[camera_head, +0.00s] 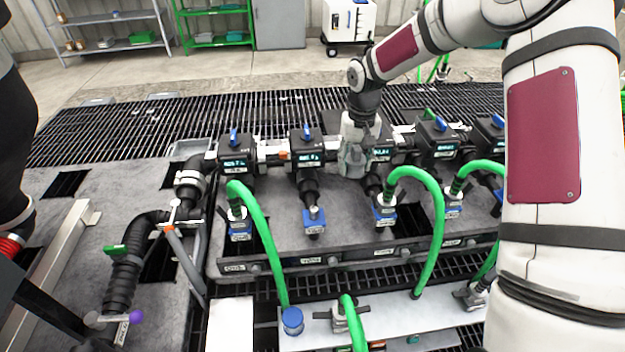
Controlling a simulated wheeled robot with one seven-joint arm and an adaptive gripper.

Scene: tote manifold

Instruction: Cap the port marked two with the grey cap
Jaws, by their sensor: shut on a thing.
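My gripper (354,163) hangs fingers-down over the manifold, in front of the third valve block from the left. It is shut on a small grey thing that looks like the grey cap; the fingers hide most of it. The second port from the left (314,218) has a blue collar and an upright grey fitting, with no hose on it. It is below and left of my gripper, clearly apart from it. A label (308,260) is on the front rail below this port, too small to read surely.
Green hoses rise from the neighbouring ports, one (262,240) left and one (436,225) right. Black valve blocks (308,150) with blue handles stand behind. A white tray (405,308) in front bears a blue cap (292,320) and a hose fitting. Black pipework (130,270) is at left.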

